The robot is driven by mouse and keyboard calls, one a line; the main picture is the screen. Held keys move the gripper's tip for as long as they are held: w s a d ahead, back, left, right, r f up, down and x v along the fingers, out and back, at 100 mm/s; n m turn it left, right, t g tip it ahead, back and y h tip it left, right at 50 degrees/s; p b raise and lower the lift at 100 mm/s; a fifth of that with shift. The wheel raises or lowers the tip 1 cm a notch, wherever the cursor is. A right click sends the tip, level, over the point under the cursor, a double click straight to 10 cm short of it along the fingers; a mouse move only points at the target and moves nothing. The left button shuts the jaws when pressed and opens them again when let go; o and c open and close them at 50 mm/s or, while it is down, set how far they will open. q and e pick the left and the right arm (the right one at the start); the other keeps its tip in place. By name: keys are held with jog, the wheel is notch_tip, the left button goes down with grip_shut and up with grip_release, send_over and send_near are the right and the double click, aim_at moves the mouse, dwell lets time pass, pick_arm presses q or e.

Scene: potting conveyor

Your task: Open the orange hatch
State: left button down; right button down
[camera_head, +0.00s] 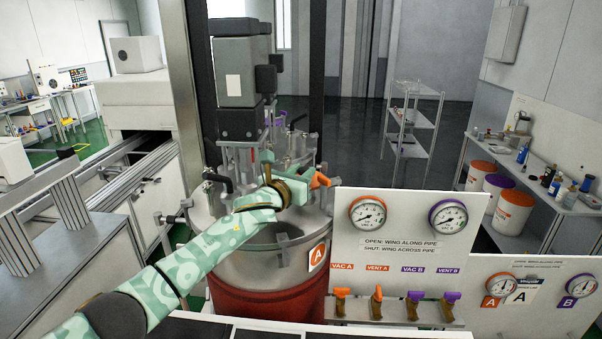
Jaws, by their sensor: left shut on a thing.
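My left arm reaches in from the lower left across the front of a steel vessel (247,262). My left gripper (303,186) is at the right side of the vessel's top, shut on a small orange handle (320,180). I take this handle as part of the orange hatch; the gripper and arm hide most of the hatch, so I cannot tell whether it is open. An orange label A (317,255) is on the vessel's front. My right gripper is not in view.
A white panel (407,292) with two gauges and several orange and purple valves stands close right of the vessel. A motor column (240,70) rises above the vessel. A conveyor (150,165) is at the left; a shelf rack (412,120) stands behind on open floor.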

aim_at(302, 169)
pick_arm(q)
jog(key=shift+w+r, duration=0.1)
jog(key=shift+r, duration=0.4)
jog(key=shift+w+r+p, duration=0.3)
jog(key=shift+r+p, duration=0.15)
jog(key=shift+r, duration=0.05)
jog(key=shift+w+r+p, duration=0.25)
jog(key=shift+r+p, duration=0.15)
jog(key=shift+r, duration=0.1)
jog(key=shift+w+r, duration=1)
jog(key=shift+w, duration=0.1)
